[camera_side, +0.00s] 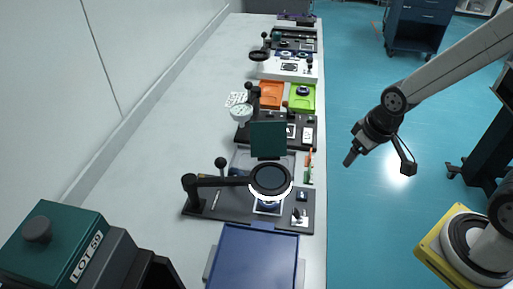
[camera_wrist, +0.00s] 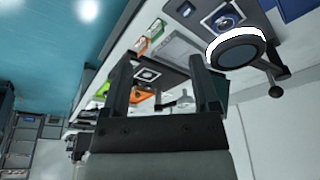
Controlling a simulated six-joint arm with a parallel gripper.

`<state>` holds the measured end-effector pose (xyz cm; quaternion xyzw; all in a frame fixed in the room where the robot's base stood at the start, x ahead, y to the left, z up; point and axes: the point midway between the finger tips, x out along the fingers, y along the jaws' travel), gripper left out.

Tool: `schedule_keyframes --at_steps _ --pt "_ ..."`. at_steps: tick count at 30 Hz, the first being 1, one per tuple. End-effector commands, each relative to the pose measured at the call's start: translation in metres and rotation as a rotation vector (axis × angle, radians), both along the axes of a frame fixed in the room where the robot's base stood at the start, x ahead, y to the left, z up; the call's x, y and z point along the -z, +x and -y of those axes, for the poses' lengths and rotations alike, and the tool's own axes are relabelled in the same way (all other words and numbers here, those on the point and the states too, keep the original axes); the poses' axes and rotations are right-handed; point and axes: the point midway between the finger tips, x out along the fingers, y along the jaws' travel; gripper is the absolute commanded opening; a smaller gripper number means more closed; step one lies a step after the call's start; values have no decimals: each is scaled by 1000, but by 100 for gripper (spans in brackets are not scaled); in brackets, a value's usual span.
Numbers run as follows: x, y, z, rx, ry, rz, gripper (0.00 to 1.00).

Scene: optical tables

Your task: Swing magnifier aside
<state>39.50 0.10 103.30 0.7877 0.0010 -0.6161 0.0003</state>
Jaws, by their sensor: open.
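A magnifier (camera_side: 271,179) with a round dark head and a white ring below it sits on a dark arm from a post (camera_side: 191,193) at the left of a dark base plate (camera_side: 235,206). Its head hangs over a framed blue-and-white item, partly hiding it. In the wrist view the magnifier head (camera_wrist: 237,53) is at the upper right, beyond my right finger. A ball-topped lever (camera_side: 221,165) stands behind the magnifier's arm. My gripper (camera_side: 349,160) is in the air right of the table, apart from the magnifier. In the wrist view my gripper (camera_wrist: 161,65) is open, with nothing between its fingers.
A blue tray (camera_side: 254,257) lies in front of the base plate, and a green box marked LOT 59 (camera_side: 62,246) stands front left. Behind are a dark green panel (camera_side: 268,140), a white gauge (camera_side: 240,113), and orange (camera_side: 270,96) and green (camera_side: 302,103) trays. The table's left side is clear.

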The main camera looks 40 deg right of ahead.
Motion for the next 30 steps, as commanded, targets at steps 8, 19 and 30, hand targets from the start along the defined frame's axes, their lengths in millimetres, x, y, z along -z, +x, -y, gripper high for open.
schedule_keyframes --at_steps 8,19,30 --pt "9 31 -16 -25 13 114 78" --pt "26 99 -64 -79 69 413 78" --pt "36 140 -115 -124 152 686 78"
